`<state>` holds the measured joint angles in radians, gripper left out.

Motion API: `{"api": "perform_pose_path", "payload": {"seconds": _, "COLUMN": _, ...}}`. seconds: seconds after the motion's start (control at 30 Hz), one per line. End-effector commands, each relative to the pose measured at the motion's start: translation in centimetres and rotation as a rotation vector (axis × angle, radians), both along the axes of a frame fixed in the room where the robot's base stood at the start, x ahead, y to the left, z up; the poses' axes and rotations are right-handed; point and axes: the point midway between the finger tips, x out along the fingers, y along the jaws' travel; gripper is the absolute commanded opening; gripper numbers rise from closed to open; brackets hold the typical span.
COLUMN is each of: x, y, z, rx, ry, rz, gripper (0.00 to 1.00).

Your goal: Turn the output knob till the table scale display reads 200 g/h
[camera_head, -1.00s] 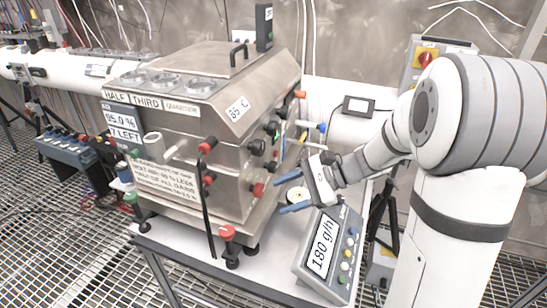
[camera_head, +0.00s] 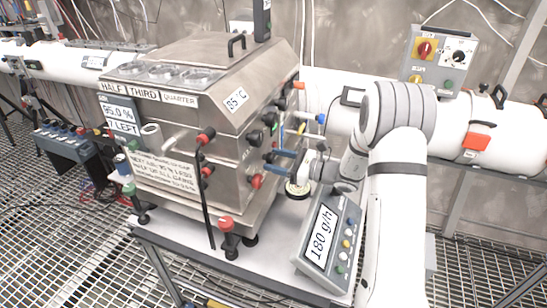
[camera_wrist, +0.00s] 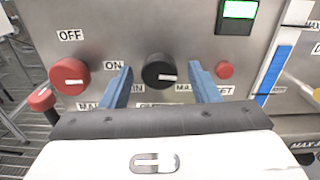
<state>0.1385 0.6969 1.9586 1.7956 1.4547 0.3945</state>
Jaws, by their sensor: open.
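The table scale (camera_head: 345,236) stands on the table's right side. Its display (camera_head: 321,234) reads 180 g/h. My gripper (camera_head: 272,161) is at the machine's right-hand panel, blue fingers pointing at it. In the wrist view my gripper (camera_wrist: 161,70) is open, one finger on each side of a black knob (camera_wrist: 158,71), with gaps between fingers and knob. The knob's white mark points right. MIN is on its left and MAX on its right. The label below it is mostly hidden by my gripper, so I cannot read its name.
A large red knob (camera_wrist: 69,76) with OFF and ON labels is left of the black knob. A round pale dish (camera_head: 298,188) sits below my gripper.

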Motion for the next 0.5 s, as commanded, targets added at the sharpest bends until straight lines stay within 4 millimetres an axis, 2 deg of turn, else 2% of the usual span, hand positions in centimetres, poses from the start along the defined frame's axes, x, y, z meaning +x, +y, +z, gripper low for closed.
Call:
{"api": "perform_pose_path", "payload": {"seconds": 0.13, "x": 0.42, "y": 1.07, "z": 0.06, "rx": -0.001, "ry": -0.001, "rz": 0.0, "gripper": 0.56}}
{"api": "perform_pose_path", "payload": {"seconds": 0.4, "x": 0.48, "y": 1.24, "z": -0.01, "rx": -0.001, "ry": -0.001, "rz": 0.0, "gripper": 0.56}}
{"api": "perform_pose_path", "payload": {"seconds": 0.5, "x": 0.47, "y": 1.24, "z": -0.01, "rx": -0.001, "ry": -0.001, "rz": 0.001, "gripper": 0.48}}
